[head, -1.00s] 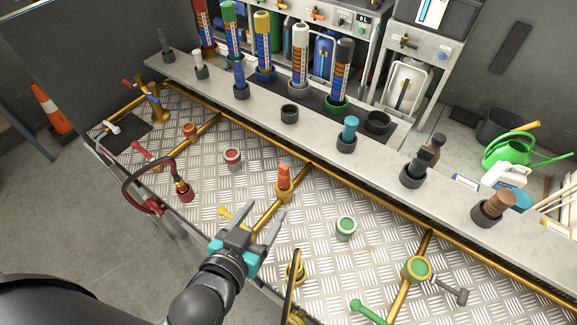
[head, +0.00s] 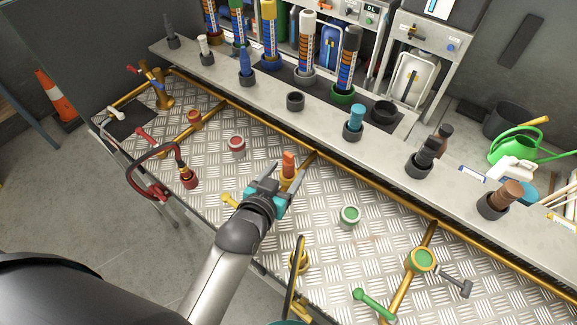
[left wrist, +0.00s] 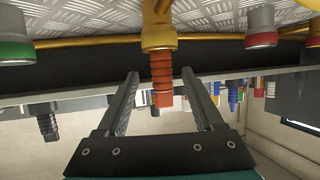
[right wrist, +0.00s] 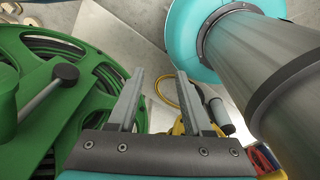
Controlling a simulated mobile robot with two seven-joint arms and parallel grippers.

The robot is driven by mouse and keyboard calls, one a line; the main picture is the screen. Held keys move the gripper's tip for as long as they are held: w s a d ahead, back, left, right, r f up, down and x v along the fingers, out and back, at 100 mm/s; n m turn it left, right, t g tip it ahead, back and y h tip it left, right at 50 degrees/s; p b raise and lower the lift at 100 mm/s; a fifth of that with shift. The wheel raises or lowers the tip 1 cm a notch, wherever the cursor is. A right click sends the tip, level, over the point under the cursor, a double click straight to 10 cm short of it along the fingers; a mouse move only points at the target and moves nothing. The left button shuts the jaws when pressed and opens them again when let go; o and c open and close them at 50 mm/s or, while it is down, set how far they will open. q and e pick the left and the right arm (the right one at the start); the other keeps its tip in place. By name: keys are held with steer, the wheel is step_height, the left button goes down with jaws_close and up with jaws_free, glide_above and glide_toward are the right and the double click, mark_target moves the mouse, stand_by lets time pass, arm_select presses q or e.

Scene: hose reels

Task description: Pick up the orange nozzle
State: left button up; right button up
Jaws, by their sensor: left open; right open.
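The orange nozzle (head: 289,162) stands upright on a brass fitting (head: 288,182) on the patterned metal deck. The left wrist view shows the same open fingers (left wrist: 160,78). My right gripper (right wrist: 148,82) is open and empty, seen only in the right wrist view, beside a green hose reel (right wrist: 60,90).
A red-capped fitting (head: 237,145) and a green-ringed fitting (head: 349,215) stand to either side on the deck. A grey shelf (head: 325,116) with several nozzles in holders runs behind.

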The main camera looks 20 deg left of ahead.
mark_target(286, 170)
arm_select(q)
steer(key=shift+x, duration=1.7)
steer(key=shift+a, duration=0.15)
steer(key=shift+c, duration=0.2)
jaws_close()
